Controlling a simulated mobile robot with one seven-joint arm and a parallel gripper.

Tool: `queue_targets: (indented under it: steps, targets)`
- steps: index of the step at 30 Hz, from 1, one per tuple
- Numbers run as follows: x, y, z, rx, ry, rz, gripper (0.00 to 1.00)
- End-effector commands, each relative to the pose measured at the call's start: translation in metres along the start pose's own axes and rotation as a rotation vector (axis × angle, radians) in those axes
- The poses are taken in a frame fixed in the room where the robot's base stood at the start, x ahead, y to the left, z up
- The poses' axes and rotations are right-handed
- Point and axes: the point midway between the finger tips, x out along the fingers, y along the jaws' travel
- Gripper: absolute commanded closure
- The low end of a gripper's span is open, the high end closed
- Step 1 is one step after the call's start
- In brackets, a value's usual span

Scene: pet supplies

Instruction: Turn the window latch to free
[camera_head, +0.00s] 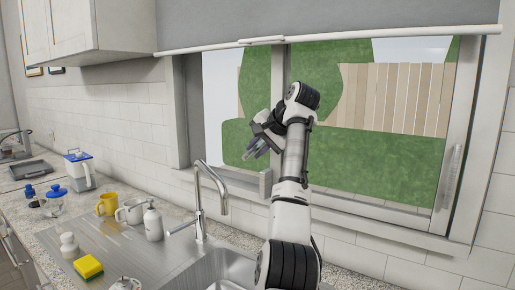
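The window (378,187) is above the sink, with a grey frame and glass panes. A long light upright handle (452,176) is on its right stile; I cannot tell if this is the latch. No other latch is clear; my arm covers part of the middle upright. My gripper (251,151) is in front of the left pane, just left of the middle upright, pointing left and down. Its fingertips are small and dark, and nothing shows clearly between them. I cannot tell if they are open or shut, or touching the window.
A tall faucet (201,200) rises left of my arm, by the sink (225,272). A soap bottle (153,221), white mug (130,211), yellow mug (107,203) and yellow sponge (88,266) stand left. A roller blind (330,18) hangs above. The space before the right pane is clear.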

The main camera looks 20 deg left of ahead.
Motion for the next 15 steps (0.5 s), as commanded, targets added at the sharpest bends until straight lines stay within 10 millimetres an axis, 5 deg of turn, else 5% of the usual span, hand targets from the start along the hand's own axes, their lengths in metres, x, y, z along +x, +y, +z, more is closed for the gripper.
queue_targets:
  steps: [9, 15]
  targets:
    - [-0.005, 0.0, -0.001, -0.001, 0.005, -0.002, 0.8]
    - [-0.036, 0.001, -0.001, -0.002, 0.008, -0.003, 0.8]
